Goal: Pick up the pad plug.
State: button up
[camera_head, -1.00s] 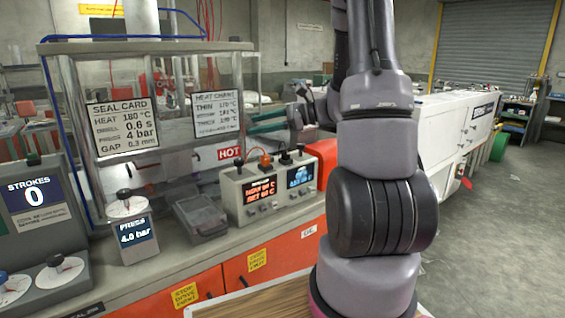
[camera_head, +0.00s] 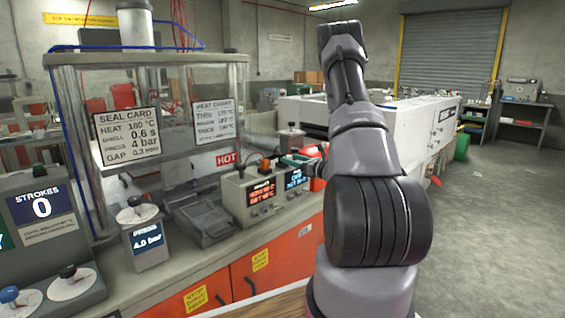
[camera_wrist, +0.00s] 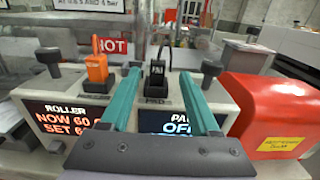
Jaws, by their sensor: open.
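The pad plug (camera_wrist: 157,84) is a black plug with a loop of cable on top, upright in the control box above the blue PAD display. My gripper (camera_wrist: 158,72) is open, with one teal finger on each side of the plug in the wrist view. The jaws are empty, and I cannot tell how far the fingertips reach past the plug. In the head view my gripper (camera_head: 287,160) is low over the right end of the control box (camera_head: 238,199), and the plug is hard to make out there.
An orange plug (camera_wrist: 97,70) stands left of the fingers, above the ROLLER display. Dark knobs (camera_wrist: 49,60) flank the plugs. A red housing (camera_wrist: 275,112) sits close on the right. A HOT sign (camera_head: 228,159) and a glass-sided press enclosure (camera_head: 150,130) stand behind and left.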

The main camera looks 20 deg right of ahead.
aim_at(282, 154)
jog(key=x, duration=0.5)
jog(key=shift+w+a+f, duration=0.15)
jog(key=shift+a, duration=0.1)
grip_shut()
